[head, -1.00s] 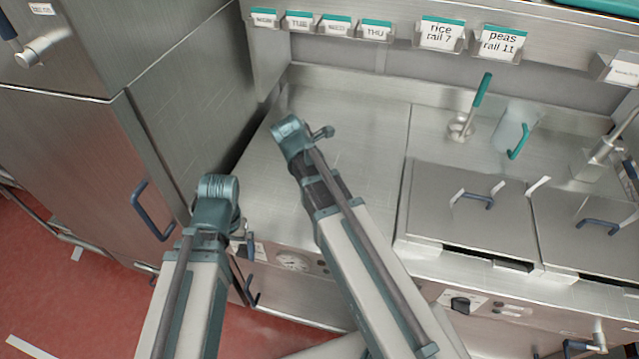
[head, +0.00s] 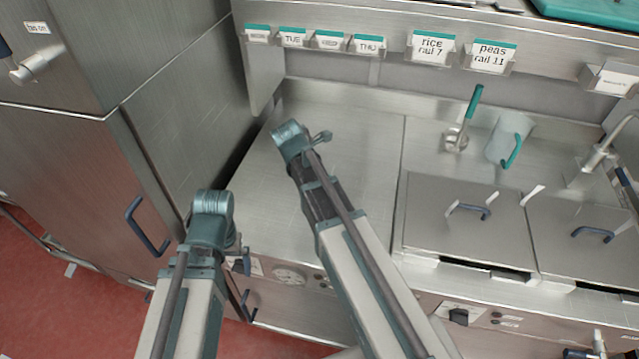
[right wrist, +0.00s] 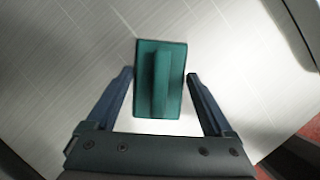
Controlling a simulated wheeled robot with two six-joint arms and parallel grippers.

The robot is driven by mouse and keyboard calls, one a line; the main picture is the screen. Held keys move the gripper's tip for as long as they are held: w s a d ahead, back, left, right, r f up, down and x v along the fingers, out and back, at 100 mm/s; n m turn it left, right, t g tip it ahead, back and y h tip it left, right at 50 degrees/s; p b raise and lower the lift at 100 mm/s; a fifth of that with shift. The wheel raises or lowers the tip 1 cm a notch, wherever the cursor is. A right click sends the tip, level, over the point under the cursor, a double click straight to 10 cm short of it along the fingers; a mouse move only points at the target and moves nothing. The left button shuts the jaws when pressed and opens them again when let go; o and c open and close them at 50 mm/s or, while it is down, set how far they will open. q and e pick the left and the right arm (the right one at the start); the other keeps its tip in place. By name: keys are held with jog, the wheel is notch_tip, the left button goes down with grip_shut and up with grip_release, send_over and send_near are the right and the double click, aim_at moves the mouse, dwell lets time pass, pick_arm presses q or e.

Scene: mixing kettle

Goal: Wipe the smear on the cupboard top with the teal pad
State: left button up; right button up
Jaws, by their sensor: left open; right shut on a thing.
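The teal pad (right wrist: 174,80) is a rectangle with a raised ridge along its middle, seen in the right wrist view. My right gripper (right wrist: 160,74) has one finger along each side of it and is shut on it. The pale steel top (right wrist: 60,60) shows beneath; I cannot tell whether the pad touches it. In the head view my right arm reaches over the steel top (head: 350,150), and its gripper is hidden. My left gripper (head: 243,262) is open, small and partly hidden at the front edge. I cannot make out a smear in either view.
A tall steel cabinet (head: 190,90) walls the left side. Two lidded wells (head: 465,225) are at the right, with a teal-handled tool (head: 473,105) and a clear jug (head: 505,140) behind. A label rail (head: 400,46) runs along the back.

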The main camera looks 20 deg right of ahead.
pick_arm(q)
jog(key=shift+r, duration=0.1)
pick_arm(e)
jog(key=shift+r, duration=0.1)
pick_arm(q)
notch_tip(320, 180, up, 6)
jog(key=p, duration=0.6)
pick_arm(e)
notch_tip(320, 180, up, 6)
jog(key=shift+f, duration=0.1)
notch_tip(320, 180, up, 3)
jog(key=p, duration=0.3)
pick_arm(q)
notch_tip(320, 180, up, 3)
jog(key=shift+f, duration=0.1)
jog(key=shift+c, duration=0.2)
